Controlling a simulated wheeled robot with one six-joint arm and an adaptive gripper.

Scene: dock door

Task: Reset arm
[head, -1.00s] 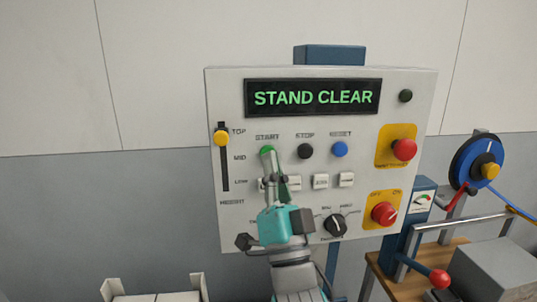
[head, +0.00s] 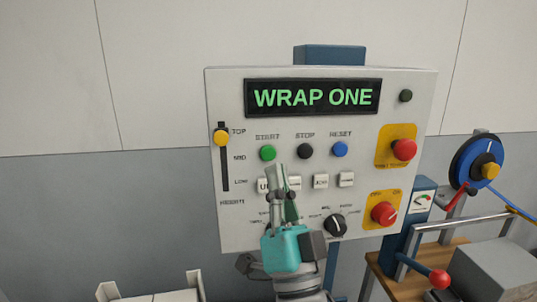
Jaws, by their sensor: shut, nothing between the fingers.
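My gripper (head: 276,172), with a teal body and grey fingers, is shut and empty. It stands upright in front of the lower left part of the grey control panel (head: 400,105), just below the green START button (head: 268,153). It partly hides the row of white keys, a label below them and some of the panel's lower edge. Whether the fingers touch the panel cannot be told. The display (head: 313,97) reads "WRAP ONE". The black STOP button (head: 305,151) and blue RESET button (head: 340,149) are in clear view to the right of START.
The panel also carries a yellow height slider (head: 221,137), a red mushroom button (head: 404,149), a red rotary switch (head: 384,214) and a black knob (head: 335,225). A blue reel (head: 476,162) and a red-knobbed lever (head: 438,279) stand at right. A white box-like object (head: 150,295) is at lower left.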

